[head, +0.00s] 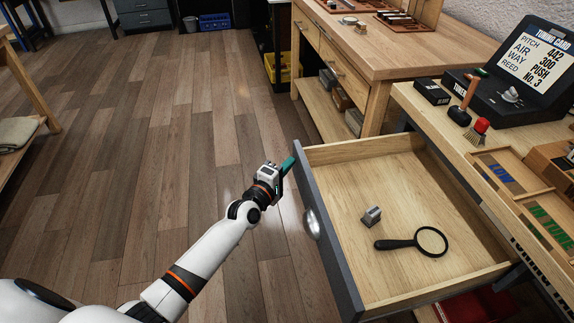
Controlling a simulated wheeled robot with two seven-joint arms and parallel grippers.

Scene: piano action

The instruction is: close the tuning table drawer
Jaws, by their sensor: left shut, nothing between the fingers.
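The tuning table (445,128) stands at the right, and its drawer (437,281) is pulled far out. The drawer has a dark grey front (329,240) with a round metal handle (312,224). Inside lie a magnifying glass (401,244) with a black handle and a small grey metal block (371,215). My left gripper (285,168) is shut and empty, beside the outer side of the drawer front near its far corner. I cannot tell whether it touches the front. My right gripper is not in view.
A wooden workbench (405,55) with drawers and a lower shelf stands behind the open drawer. On the tuning table are a tuning card case (535,60), a red brush (477,130) and trays of parts (503,172). The wooden floor (130,150) at left is clear.

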